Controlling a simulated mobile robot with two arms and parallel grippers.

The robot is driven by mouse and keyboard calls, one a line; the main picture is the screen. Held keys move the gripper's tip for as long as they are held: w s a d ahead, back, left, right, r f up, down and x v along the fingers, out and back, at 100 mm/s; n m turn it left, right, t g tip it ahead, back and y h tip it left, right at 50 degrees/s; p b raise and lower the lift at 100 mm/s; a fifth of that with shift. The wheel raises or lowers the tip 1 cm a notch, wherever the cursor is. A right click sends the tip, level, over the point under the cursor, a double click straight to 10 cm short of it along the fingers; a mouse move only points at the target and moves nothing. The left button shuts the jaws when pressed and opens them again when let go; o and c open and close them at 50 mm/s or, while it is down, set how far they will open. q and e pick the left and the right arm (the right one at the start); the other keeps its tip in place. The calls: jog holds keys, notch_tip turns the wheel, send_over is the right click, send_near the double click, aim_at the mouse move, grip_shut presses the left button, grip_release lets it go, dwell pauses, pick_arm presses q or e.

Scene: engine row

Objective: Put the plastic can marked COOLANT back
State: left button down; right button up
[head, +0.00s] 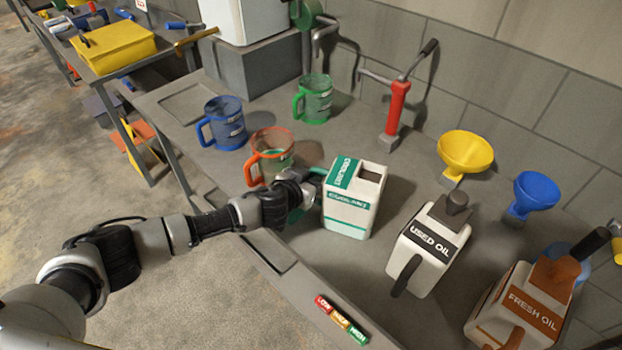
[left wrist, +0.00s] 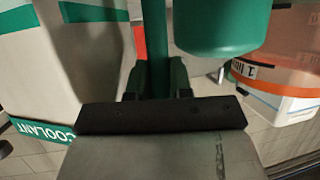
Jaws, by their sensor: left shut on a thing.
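The white plastic can marked COOLANT (head: 350,212), with green bands, is upright at the middle of the workbench (head: 400,185). I cannot tell whether its base touches the bench. My left gripper (head: 308,190) is at its left side, shut on its green handle. In the left wrist view the green handle (left wrist: 156,45) runs between the fingers (left wrist: 157,80), and the can's white wall with the COOLANT label (left wrist: 40,75) fills the left side. My right gripper is not in view.
An orange mug (head: 270,155) stands close behind my left gripper, with blue (head: 225,122) and green (head: 314,98) mugs beyond. The USED OIL can (head: 428,250) and FRESH OIL can (head: 520,305) stand to the right. Yellow (head: 465,152) and blue (head: 537,190) funnels are near the wall.

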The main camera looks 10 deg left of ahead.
pick_arm(q)
jog(key=c, duration=1)
grip_release()
jog(key=shift+r, duration=0.2)
jog(key=shift+b+v, duration=0.5)
jog(key=shift+v, duration=5.5)
jog(key=shift+d, duration=0.1)
